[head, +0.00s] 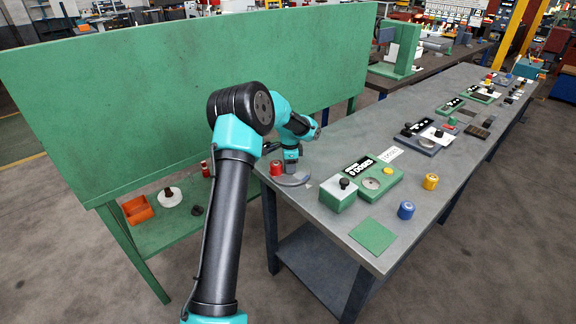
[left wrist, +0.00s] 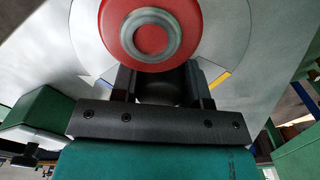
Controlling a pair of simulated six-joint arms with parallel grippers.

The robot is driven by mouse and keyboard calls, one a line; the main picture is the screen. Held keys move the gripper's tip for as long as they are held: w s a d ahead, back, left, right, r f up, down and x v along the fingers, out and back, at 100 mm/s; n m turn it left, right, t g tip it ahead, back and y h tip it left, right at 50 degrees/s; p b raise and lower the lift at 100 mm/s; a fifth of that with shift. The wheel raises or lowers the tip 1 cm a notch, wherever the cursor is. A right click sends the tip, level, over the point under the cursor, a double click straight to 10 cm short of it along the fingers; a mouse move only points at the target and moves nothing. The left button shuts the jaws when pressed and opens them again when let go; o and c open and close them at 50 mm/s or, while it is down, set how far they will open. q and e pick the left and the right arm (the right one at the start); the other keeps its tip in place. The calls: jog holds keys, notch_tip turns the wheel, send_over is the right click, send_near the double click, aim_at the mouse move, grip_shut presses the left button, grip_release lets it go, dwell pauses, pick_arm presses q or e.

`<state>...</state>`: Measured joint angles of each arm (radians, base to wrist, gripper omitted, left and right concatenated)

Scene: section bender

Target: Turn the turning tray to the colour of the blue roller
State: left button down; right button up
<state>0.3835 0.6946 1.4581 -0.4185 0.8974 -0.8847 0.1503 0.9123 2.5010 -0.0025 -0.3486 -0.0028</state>
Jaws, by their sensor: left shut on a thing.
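The turning tray (head: 294,180) is a grey disc at the table's near left corner; it also fills much of the left wrist view (left wrist: 238,35). A red roller (head: 276,169) stands on it, seen from above in the left wrist view (left wrist: 150,35). A blue mark (left wrist: 220,79) and a yellow mark (left wrist: 104,83) show beside the fingers. My left gripper (head: 291,168) is down at the tray. In the left wrist view its fingers (left wrist: 160,92) are shut on a dark knob between them, mostly hidden. The blue roller (head: 406,210) stands on the table at right. My right gripper is out of view.
A yellow roller (head: 431,181) stands behind the blue one. A green box with a black knob (head: 342,194) and a green panel (head: 375,182) lie right of the tray. A green square (head: 373,235) lies in front. A tall green board (head: 130,90) rises at left.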

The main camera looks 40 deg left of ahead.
pick_arm(q)
jog(key=c, duration=0.6)
grip_release()
jog(key=shift+r, duration=0.1)
notch_tip(320, 180, up, 17)
jog(key=shift+r, duration=0.15)
